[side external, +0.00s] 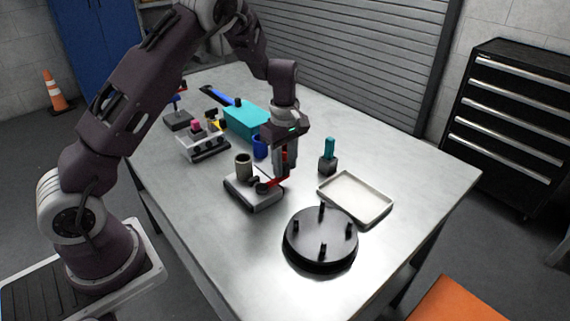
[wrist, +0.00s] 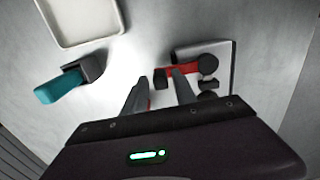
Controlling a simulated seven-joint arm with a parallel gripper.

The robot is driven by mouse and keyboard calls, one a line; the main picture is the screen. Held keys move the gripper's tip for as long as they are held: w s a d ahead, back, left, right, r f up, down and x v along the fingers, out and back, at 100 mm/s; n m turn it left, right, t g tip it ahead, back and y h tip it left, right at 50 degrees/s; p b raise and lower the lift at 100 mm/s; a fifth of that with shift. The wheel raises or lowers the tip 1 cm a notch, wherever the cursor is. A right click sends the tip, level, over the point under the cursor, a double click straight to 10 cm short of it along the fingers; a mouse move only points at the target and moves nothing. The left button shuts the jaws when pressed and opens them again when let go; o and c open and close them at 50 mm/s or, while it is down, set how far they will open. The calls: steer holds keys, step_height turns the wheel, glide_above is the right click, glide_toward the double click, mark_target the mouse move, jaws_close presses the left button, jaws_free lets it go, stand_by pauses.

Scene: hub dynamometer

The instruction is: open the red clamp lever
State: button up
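The red clamp lever (side external: 279,181) sits on a pale grey block fixture (side external: 240,200) with a dark olive cylinder (side external: 243,165) standing on it. In the wrist view the red lever (wrist: 185,69) runs from a black round pivot (wrist: 208,64) to a black end (wrist: 160,78). My gripper (side external: 284,174) points down at the lever's side of the fixture. In the wrist view my gripper (wrist: 158,76) is open, with the black end showing between its fingertips. The right finger overlaps part of the red bar. I cannot tell whether either finger touches the lever.
A teal-handled tool in a dark block (side external: 328,157), a white tray (side external: 356,197) and a black round plate with upright pegs (side external: 320,240) are to the right. A teal box (side external: 246,121), a blue cup (side external: 260,147) and a grey switch block (side external: 203,146) stand behind the fixture.

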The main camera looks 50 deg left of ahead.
steer(key=shift+s, duration=0.1)
step_height(320, 180, up, 7)
steer(key=shift+r, duration=0.1)
stand_by(0.4)
steer(key=s+d+r+m+t+h, duration=0.1)
steer(key=s+d+r+m+t, duration=0.1)
steer(key=s+d+r+m, duration=0.4)
steer(key=s+d+r+m+t, duration=0.1)
steer(key=s+d+r+m, duration=0.15)
steer(key=s+r, duration=0.65)
steer(key=s+d+m+t+y, duration=0.1)
steer(key=s+m+t, duration=0.1)
steer(key=s+m, duration=0.7)
steer(key=s, duration=0.5)
steer(key=shift+f+m+t, duration=0.2)
steer(key=shift+m+t, duration=0.1)
steer(key=shift+m, duration=0.05)
